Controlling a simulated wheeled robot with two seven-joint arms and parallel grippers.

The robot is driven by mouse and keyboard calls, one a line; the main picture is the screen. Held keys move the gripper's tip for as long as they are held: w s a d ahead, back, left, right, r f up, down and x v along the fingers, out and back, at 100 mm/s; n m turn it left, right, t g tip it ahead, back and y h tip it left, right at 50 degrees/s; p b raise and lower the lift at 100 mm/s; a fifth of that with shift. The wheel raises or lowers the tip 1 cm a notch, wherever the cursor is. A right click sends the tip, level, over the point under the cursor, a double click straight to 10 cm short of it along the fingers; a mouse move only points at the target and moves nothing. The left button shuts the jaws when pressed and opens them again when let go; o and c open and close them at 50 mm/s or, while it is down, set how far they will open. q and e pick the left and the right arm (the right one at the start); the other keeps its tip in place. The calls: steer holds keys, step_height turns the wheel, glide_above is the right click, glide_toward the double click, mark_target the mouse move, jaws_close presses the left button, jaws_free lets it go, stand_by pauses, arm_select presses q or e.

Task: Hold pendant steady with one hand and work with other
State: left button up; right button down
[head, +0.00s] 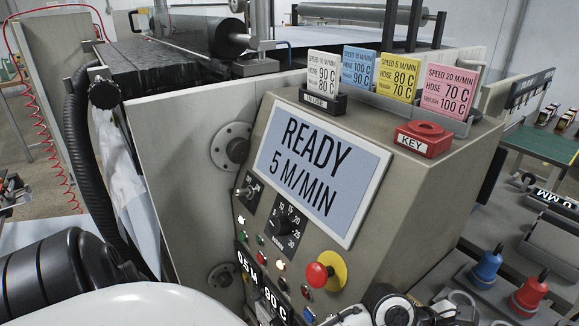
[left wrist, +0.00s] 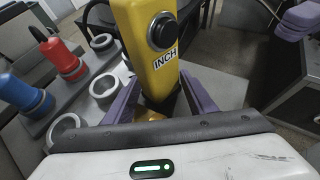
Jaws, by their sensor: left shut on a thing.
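The yellow pendant (left wrist: 162,55) stands between the purple fingers of my left gripper (left wrist: 150,95) in the left wrist view. The gripper is shut on its lower part. A round black button (left wrist: 163,31) faces the camera above an INCH label. In the head view my left arm fills the lower left, and neither the pendant nor the left fingers can be made out. A purple piece at the top right of the left wrist view looks like part of my right gripper (left wrist: 300,18). Its fingertips are not clear, and it is apart from the pendant.
The machine's screen (head: 318,172) reads READY 5 M/MIN. Below it are a speed dial (head: 288,222), lamps and a red stop knob (head: 317,274). Cards stand on top beside a red KEY block (head: 425,139). Blue (head: 486,267) and red (head: 529,295) handled pieces stand at right.

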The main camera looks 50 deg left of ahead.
stand_by(0.3)
arm_select(q)
steer(key=o, duration=0.9)
steer(key=shift+c, duration=0.2)
